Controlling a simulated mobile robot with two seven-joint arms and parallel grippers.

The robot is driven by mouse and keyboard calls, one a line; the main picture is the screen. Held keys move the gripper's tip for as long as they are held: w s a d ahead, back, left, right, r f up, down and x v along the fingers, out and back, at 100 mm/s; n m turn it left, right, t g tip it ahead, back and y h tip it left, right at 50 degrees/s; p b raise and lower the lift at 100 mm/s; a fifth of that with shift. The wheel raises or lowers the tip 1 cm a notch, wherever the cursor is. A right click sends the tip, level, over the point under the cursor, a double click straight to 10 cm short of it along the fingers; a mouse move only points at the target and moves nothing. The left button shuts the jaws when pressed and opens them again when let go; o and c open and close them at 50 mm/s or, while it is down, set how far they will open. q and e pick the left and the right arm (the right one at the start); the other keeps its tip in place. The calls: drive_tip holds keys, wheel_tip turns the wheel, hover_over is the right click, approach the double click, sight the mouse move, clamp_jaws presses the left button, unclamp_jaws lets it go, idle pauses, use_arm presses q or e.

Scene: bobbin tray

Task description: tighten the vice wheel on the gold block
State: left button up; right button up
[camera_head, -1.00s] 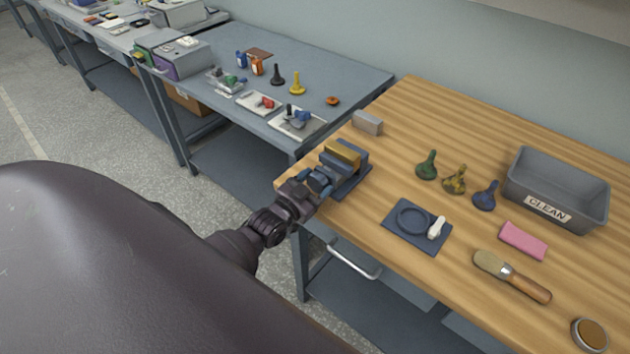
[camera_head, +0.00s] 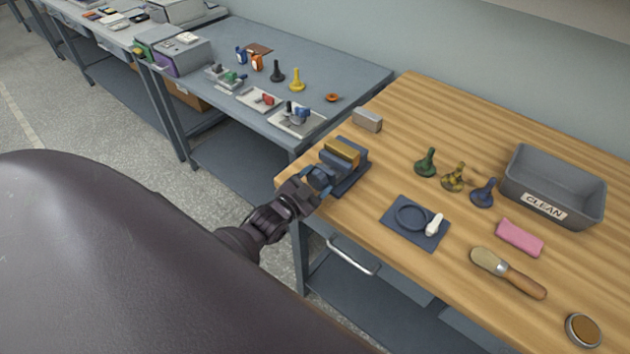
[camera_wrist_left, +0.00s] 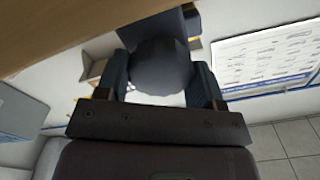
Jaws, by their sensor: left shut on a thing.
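The blue-grey vice (camera_head: 352,177) stands at the near left corner of the wooden bench. The gold block (camera_head: 342,152) sits in it, between its jaws. My left gripper (camera_head: 318,184) is at the vice's near side, shut on the vice wheel. In the left wrist view the round, dark grey wheel (camera_wrist_left: 161,68) lies between the two fingers of my left gripper (camera_wrist_left: 161,85). The wheel is mostly hidden by the gripper in the head view. My right gripper is in neither view.
On the wooden bench (camera_head: 400,130) are a grey block (camera_head: 367,120), a dark mat (camera_head: 420,238) with a ring and white piece, several bottle-shaped pieces, a grey CLEAN bin (camera_head: 590,207), a pink block (camera_head: 519,237) and a brush (camera_head: 508,272). A grey bench (camera_head: 350,75) stands behind.

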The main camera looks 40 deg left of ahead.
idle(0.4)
use_arm(q)
drive_tip(key=o, duration=0.9)
drive_tip(key=s+b, duration=0.1)
drive_tip(key=s, duration=1)
drive_tip(key=shift+a, duration=0.45)
drive_tip(key=shift+w, duration=0.1)
